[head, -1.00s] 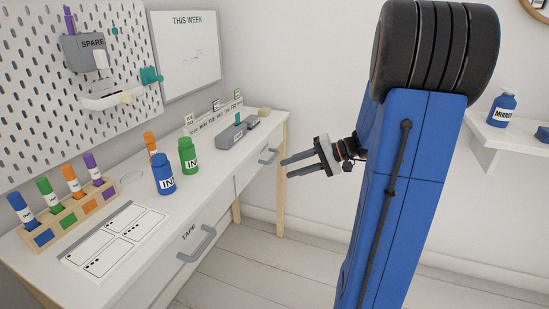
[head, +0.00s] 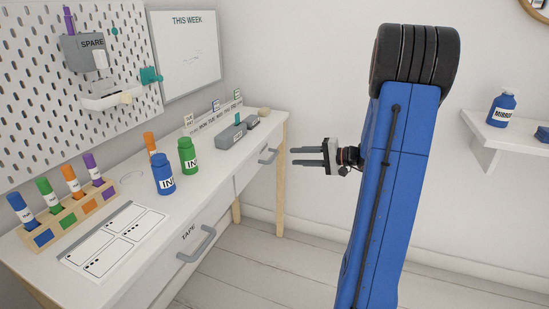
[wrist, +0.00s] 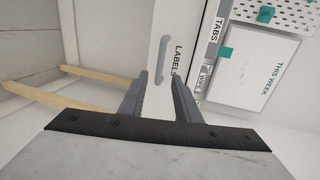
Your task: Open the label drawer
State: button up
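The label drawer (head: 248,173) is at the far right end of the white desk's front and looks closed. Its grey bar handle (head: 268,157) shows in the head view. In the wrist view the drawer front (wrist: 155,88) reads "LABELS", and the handle (wrist: 162,57) lies beyond the fingertips. My gripper (head: 293,157) is open and empty, to the right of the handle in the head view, with its fingers pointing left at it. A gap shows between the fingers and the handle. In the wrist view the open gripper (wrist: 158,80) points towards the drawer front.
The tape drawer (head: 185,240) is on the nearer desk front. Blue (head: 163,175) and green (head: 187,156) bottles and a grey box (head: 231,135) stand on the desktop. A wall shelf (head: 500,130) is at right. The floor before the label drawer is clear.

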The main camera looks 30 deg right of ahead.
aim_at(274, 155)
jog(key=x, duration=1)
jog(key=shift+w+a, duration=0.15)
jog(key=shift+c, duration=0.2)
grip_shut()
